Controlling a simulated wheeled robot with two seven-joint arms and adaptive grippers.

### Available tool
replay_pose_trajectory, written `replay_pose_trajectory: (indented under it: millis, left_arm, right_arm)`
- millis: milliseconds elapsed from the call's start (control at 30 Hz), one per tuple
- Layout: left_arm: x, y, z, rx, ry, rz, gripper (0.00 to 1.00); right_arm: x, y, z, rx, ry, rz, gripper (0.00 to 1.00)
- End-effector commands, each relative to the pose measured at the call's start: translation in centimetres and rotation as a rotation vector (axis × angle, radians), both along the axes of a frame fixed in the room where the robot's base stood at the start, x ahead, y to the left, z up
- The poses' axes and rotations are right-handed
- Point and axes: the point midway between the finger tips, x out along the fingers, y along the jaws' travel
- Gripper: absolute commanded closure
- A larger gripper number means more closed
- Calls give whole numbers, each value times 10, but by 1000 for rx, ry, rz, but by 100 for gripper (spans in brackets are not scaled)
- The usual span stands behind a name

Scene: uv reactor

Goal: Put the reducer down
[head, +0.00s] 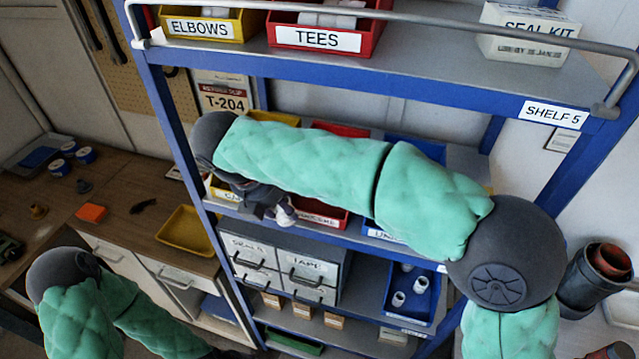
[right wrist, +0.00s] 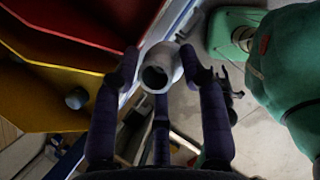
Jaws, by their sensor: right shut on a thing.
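The reducer is a short, pale grey hollow fitting (right wrist: 160,68), its round open end facing the camera in the right wrist view. My right gripper (right wrist: 162,75) is shut on it, with dark fingers on both sides and one below. In the head view the reducer (head: 285,213) shows as a small pale piece at my right gripper (head: 272,203), in front of the middle shelf, near the yellow and red bins. My right arm hides part of those bins. My left arm is low at the left, and its gripper is out of view.
A yellow bin (right wrist: 35,95) with a grey fitting inside and a red bin (right wrist: 60,28) lie left of the reducer in the right wrist view. A blue shelf post (head: 180,150) stands close left of my right gripper. A yellow tray (head: 186,232) is on the bench.

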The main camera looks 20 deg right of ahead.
Motion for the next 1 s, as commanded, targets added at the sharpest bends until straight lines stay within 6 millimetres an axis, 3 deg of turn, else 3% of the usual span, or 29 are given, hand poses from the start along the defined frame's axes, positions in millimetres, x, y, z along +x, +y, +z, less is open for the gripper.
replay_pose_trajectory:
  millis: [300,500,667,1000]
  left_arm:
    - [1,0,4,0,-1,0,60]
    - [1,0,5,0,-1,0,60]
    - [1,0,5,0,-1,0,60]
    - [1,0,2,0,-1,0,60]
  right_arm:
    - [40,-64,0,1,1,-7,79]
    - [57,-90,0,1,1,-4,79]
    - [60,-96,-2,0,0,-1,79]
    - [60,-95,-36,0,0,-1,79]
